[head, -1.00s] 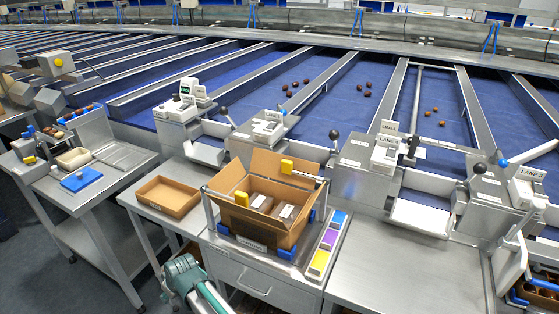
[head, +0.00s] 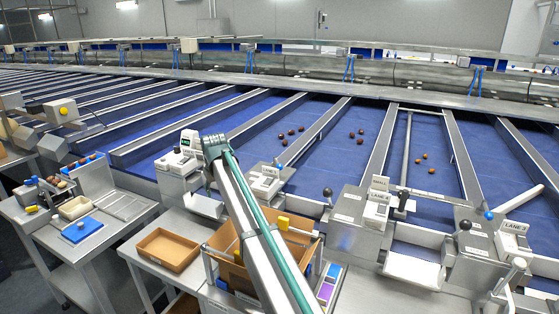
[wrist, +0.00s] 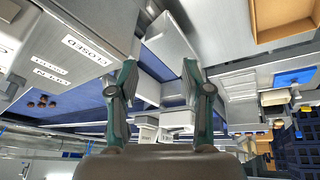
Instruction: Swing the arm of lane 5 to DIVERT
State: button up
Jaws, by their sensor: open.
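The lane station at the left with a small green display (head: 186,142), apparently lane 5, stands beside the end of my arm in the head view. Its label is not readable, and its swing arm and black knob are hidden, probably behind my arm. My gripper (wrist: 160,66) shows in the wrist view with its two teal fingers spread and nothing between them. Grey metal housings and a blue lane bed lie beyond the fingers. A CLOSED label (wrist: 88,50) sits on a housing at the upper left. The fingers cannot be made out in the head view.
My arm crosses in front of an open cardboard carton (head: 298,240). A shallow brown tray (head: 167,250) is left of it. Lane stations with upright knobbed levers, one black knob (head: 327,192), stand to the right. Dates lie on the blue lanes.

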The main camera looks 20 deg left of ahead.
jog(key=w+d+r+m, duration=0.1)
jog(key=w+d+r, duration=0.2)
jog(key=w+d, duration=0.1)
jog(key=w+d+r, duration=0.3)
jog(key=w+d, duration=0.1)
jog(key=w, duration=0.2)
jog(key=w+d+r+m+h+p, duration=0.1)
jog(key=w+d+r, duration=0.2)
jog(key=w+r, duration=0.1)
jog(key=shift+w+d+m+t, duration=0.3)
jog(key=shift+w+d+t, duration=0.1)
jog(key=shift+w, duration=0.4)
send_near(279, 165)
jog(key=shift+m, duration=0.4)
jog(key=p+x, duration=0.4)
jog(key=x, duration=0.5)
jog(key=shift+w, duration=0.25)
grip_shut()
